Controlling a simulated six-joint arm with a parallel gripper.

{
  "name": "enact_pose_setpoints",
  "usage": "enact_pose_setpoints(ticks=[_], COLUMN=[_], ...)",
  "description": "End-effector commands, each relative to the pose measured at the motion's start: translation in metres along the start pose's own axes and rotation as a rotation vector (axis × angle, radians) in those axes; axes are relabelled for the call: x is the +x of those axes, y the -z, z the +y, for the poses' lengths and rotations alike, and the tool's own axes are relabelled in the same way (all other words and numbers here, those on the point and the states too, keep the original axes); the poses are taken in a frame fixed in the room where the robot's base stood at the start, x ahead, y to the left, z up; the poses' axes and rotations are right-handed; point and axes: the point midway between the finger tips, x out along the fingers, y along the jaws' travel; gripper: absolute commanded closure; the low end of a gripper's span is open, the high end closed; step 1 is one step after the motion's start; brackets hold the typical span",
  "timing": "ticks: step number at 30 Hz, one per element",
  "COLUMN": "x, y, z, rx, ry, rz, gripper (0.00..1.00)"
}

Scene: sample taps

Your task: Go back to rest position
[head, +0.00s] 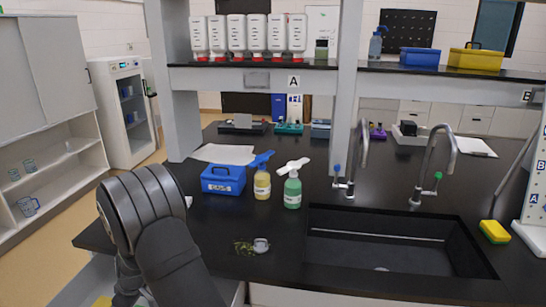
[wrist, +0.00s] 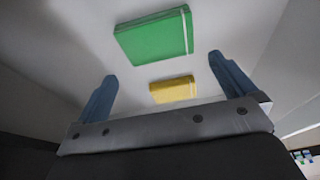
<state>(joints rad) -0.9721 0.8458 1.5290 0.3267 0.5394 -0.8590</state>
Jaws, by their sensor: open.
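My arm (head: 160,235) stands in the left foreground of the head view, with its dark rounded links at the bench's left front corner. My gripper (wrist: 162,67) shows in the wrist view with its two blue fingers wide apart. Nothing is between the fingers. Beyond them lie a green block (wrist: 155,37) and a smaller yellow block (wrist: 173,90) on a pale surface, apart from the fingers. I cannot make out the gripper in the head view.
Two taps (head: 350,188) (head: 416,200) stand behind the sink (head: 390,250). A shelf post (head: 346,80) rises behind. A yellow sponge (head: 494,231) lies right.

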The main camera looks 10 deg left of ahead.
Motion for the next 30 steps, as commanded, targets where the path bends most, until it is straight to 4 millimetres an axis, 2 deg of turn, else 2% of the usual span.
enact_pose_setpoints(ticks=[1,30], x=[-0.011,-0.197], y=[0.004,0.061], z=[0.0,0.001], rx=[-0.002,-0.001], ry=[-0.002,-0.002], rz=[0.003,0.004], gripper=[0.0,0.0])
